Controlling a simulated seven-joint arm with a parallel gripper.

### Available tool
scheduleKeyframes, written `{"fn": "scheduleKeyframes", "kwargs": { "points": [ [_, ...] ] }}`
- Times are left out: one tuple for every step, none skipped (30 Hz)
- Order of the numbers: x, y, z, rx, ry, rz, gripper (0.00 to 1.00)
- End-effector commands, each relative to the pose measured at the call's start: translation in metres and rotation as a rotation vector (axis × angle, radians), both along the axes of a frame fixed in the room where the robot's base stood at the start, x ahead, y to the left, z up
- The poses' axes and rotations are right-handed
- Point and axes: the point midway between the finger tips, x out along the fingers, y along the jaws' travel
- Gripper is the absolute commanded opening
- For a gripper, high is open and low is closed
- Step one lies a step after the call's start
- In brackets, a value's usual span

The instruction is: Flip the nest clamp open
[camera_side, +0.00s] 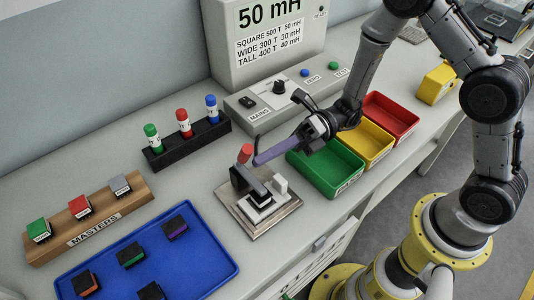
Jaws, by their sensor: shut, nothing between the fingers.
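The nest clamp (240,180) is a dark bracket with an arm reaching over the pale nest (262,198) on a square metal plate (284,216). Its red-tipped handle (245,154) stands up at the back, slightly tilted. My gripper (259,160) comes in from the upper right with its long purple-grey fingers shut together and nothing between them. The fingertips are just right of the red handle tip and above the clamp. I cannot tell whether they touch the handle. Part of the clamp arm and the nest's contents are hard to make out.
Green (325,167), yellow (366,141) and red (391,116) bins stand to the right. A meter (275,98) and a black rack of capped tubes (188,143) are behind.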

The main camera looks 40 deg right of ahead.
Motion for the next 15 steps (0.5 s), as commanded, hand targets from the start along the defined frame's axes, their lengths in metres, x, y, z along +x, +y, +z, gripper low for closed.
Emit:
{"fn": "scheduleKeyframes", "kwargs": {
  "points": [
    [0.0,0.0,-0.0001,0.0,0.0,0.0,0.0],
    [0.0,0.0,-0.0001,0.0,0.0,0.0,0.0],
    [-0.0001,0.0,-0.0001,0.0,0.0,0.0,0.0],
    [-0.0001,0.0,-0.0001,0.0,0.0,0.0,0.0],
    [-0.0001,0.0,-0.0001,0.0,0.0,0.0,0.0],
    [-0.0001,-0.0001,-0.0001,0.0,0.0,0.0,0.0],
    [-0.0001,-0.0001,0.0,0.0,0.0,0.0,0.0],
    [0.0,-0.0001,0.0,0.0,0.001,0.0,0.0],
    [0.0001,-0.0001,0.0002,0.0,0.003,0.0,0.0],
    [0.0004,-0.0001,0.0004,0.0,0.006,0.0,0.0],
    [0.0006,-0.0001,0.0006,0.0,0.01,0.0,0.0],
    [0.0011,-0.0001,0.0012,0.0,0.017,0.0,0.0],
    [0.0017,-0.0001,0.0016,0.0,0.024,0.0,0.0],
    [0.0021,-0.0001,0.0021,0.0,0.032,0.0,0.0],
    [0.0028,-0.0002,0.0026,0.0,0.042,0.0,0.0]
  ]
}}
